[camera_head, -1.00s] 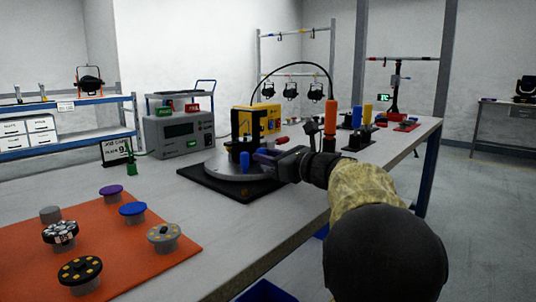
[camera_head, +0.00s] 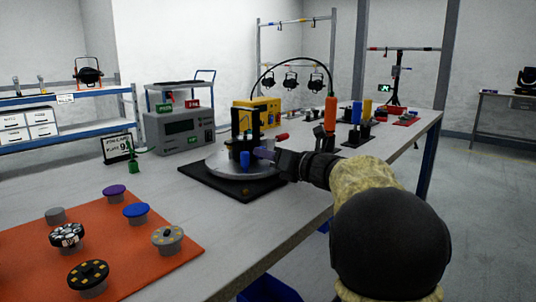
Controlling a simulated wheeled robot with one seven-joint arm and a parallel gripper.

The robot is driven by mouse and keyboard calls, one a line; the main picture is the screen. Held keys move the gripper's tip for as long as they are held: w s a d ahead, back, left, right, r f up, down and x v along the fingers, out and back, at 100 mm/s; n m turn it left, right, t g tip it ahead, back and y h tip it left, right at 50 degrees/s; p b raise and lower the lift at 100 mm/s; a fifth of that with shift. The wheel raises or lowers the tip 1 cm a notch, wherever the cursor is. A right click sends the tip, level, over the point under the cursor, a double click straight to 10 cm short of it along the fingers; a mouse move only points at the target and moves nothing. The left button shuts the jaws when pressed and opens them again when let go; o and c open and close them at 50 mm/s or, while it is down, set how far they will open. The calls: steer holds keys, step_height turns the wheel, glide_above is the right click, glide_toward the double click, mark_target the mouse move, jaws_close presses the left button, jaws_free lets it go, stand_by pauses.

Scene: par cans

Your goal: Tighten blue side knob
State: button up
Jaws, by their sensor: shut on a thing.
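A black fixture (camera_head: 239,122) stands on a round grey plate (camera_head: 222,168) over a black base (camera_head: 208,187) on the bench. A small upright blue knob (camera_head: 245,160) is on the fixture's near side. A purple-blue piece (camera_head: 263,153) sticks out to the right of it. My gripper (camera_head: 271,156) comes in from the right, roughly level, and is shut on this purple-blue piece. The fingertips are small and dark here, so the exact grip is unclear. A red-tipped handle (camera_head: 282,136) shows behind my gripper.
An orange mat (camera_head: 140,270) with several round knobs lies at the front left. A grey meter box (camera_head: 179,130) and a yellow box (camera_head: 257,112) stand behind the fixture. An orange-handled tool (camera_head: 330,112) and upright coloured pieces stand behind my arm.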

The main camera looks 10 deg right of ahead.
steer(key=o, duration=0.7)
steer(key=p+v, duration=0.4)
steer(key=v, duration=1.3)
steer(key=shift+s+d, duration=0.15)
steer(key=shift+s, duration=0.05)
